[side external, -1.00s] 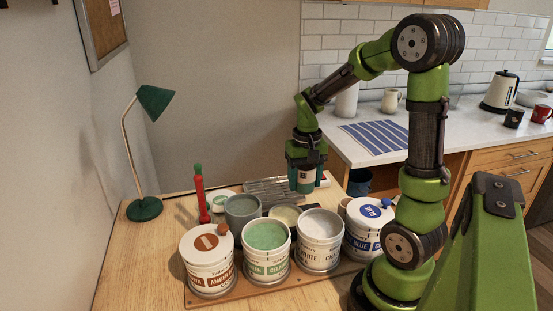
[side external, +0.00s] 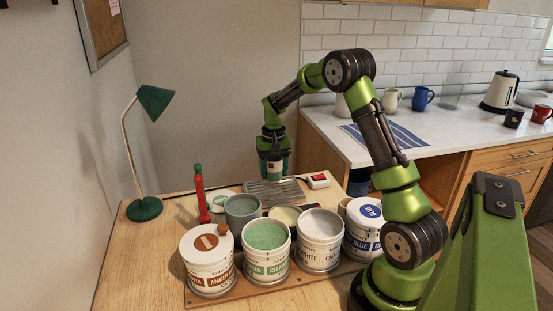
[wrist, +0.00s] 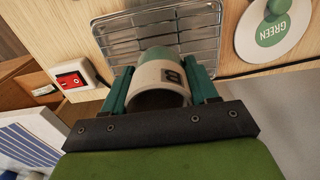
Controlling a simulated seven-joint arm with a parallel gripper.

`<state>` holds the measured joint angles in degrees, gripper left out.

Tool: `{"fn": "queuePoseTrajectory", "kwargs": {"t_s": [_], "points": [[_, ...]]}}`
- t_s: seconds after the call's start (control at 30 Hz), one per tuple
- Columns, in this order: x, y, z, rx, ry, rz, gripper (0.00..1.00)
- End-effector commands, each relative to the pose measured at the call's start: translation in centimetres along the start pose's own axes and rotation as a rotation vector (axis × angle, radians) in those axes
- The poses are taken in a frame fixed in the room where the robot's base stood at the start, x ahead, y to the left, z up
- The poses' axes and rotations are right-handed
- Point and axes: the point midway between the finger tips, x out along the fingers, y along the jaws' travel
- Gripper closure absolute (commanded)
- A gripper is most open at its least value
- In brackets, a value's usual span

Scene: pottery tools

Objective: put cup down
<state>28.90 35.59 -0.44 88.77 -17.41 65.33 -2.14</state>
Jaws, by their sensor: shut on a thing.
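A small cup (side external: 274,171) is held in my gripper (side external: 273,164). In the wrist view the cup (wrist: 160,76) is cream white with a dark mark and a green far end. Its hollow, shadowed opening faces back toward my gripper (wrist: 160,88). The two green fingers are shut on either side of the cup. A ribbed metal rack (side external: 288,190) lies on the table below the cup. In the wrist view the rack (wrist: 120,35) is behind the cup. I cannot tell whether the cup touches it.
Several glaze tubs, such as the celadon tub (side external: 266,262), stand in front of the rack. A red-switch box (side external: 318,180) sits right of the rack. A green-labelled lid (wrist: 272,32) is beside the rack.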

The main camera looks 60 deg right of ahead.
Motion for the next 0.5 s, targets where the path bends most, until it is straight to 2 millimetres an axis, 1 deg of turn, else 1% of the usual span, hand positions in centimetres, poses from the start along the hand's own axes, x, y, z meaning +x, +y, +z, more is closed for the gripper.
{"fn": "queuePoseTrajectory", "kwargs": {"t_s": [0.1, 0.3, 0.4, 0.5], "points": [[0.5, -0.1, -0.3, 0.000, -0.002, 0.001, 0.74], [3.1, -0.1, -0.3, 0.000, -0.002, 0.001, 0.74], [3.6, -0.1, -0.3, 0.001, -0.001, 0.000, 0.74], [3.5, -0.1, -0.3, 0.001, 0.000, 0.000, 0.74]]}}
